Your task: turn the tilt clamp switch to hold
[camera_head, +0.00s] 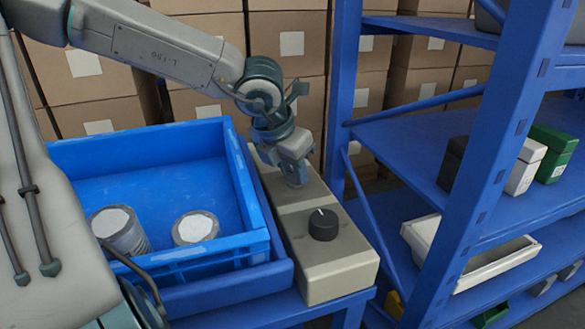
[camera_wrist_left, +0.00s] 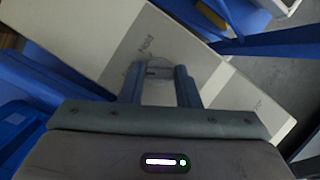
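A long beige control box (camera_head: 338,268) stands on a blue stand. The pointer points away from me and slightly left. My left gripper (camera_head: 297,178) is over the box, beyond the black knob and apart from it. In the left wrist view its two fingers (camera_wrist_left: 158,78) stand apart, over a grey panel with small lettering (camera_wrist_left: 145,45). A faint round outline with a small dark mark shows between them. I cannot tell which control is the tilt clamp switch. My right gripper is not in view.
A blue crate (camera_head: 250,247) holding two pale-topped cylinders (camera_head: 118,228) (camera_head: 195,228) is left of the box. A blue shelf rack (camera_head: 440,140) with small cases and a white tray (camera_head: 470,262) stands right. Stacked cartons (camera_head: 290,40) fill the back.

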